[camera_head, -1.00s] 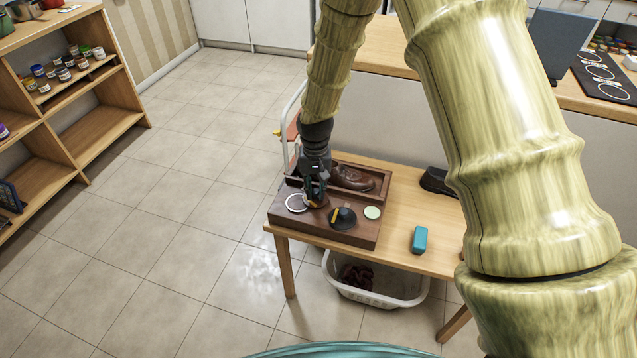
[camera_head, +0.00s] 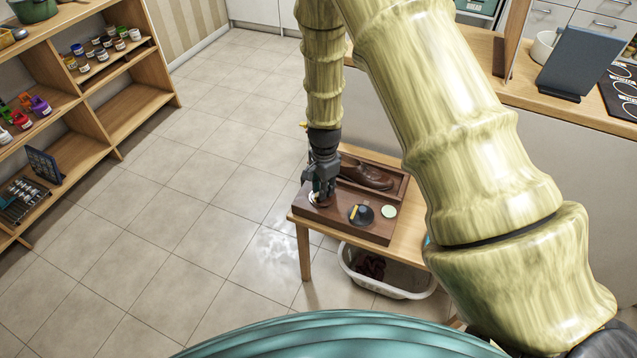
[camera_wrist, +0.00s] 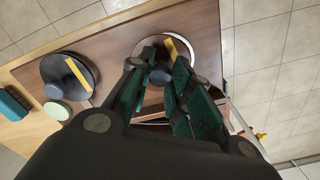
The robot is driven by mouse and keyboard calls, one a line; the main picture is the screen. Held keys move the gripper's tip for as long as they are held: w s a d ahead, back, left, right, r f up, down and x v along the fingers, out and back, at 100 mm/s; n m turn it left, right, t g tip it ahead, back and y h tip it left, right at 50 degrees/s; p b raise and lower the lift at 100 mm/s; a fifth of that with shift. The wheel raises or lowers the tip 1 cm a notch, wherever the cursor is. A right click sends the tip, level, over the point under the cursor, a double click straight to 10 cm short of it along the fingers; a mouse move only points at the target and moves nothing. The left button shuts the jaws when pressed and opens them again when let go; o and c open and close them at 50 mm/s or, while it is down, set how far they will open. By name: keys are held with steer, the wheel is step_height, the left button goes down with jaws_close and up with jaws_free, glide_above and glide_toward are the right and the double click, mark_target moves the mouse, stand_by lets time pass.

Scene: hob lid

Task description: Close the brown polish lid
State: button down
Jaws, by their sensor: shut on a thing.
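My gripper (camera_wrist: 160,68) is shut on the grey knob (camera_wrist: 162,77) of a round lid with a yellow stripe (camera_wrist: 170,50). I take this as the brown polish lid; its colour is mostly hidden by the fingers. The lid is over a round tin, whose pale rim (camera_wrist: 191,50) shows as an arc beyond it in the wrist view. Whether the lid is seated or still slightly above the tin, I cannot tell. In the head view my gripper (camera_head: 321,195) is low over the left end of the brown wooden box (camera_head: 340,223) and hides most of the lid.
A second dark lid (camera_head: 360,214) with a yellow stripe and a pale green disc (camera_head: 389,211) are to the right on the box. A brown shoe (camera_head: 367,175) lies in the tray behind. A teal block (camera_wrist: 13,104) is on the table. A white basket (camera_head: 385,275) is below.

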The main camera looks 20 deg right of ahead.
steer(key=shift+w+a+m+p, duration=0.2)
steer(key=shift+m+p, duration=0.1)
steer(key=shift+m, duration=0.25)
steer(key=shift+w+a+m+p, duration=0.15)
steer(key=shift+m+p, duration=0.1)
steer(key=shift+m, duration=0.3)
steer(key=c, duration=1.3)
jaws_free()
steer(key=shift+o, duration=0.2)
step_height(320, 180, up, 12)
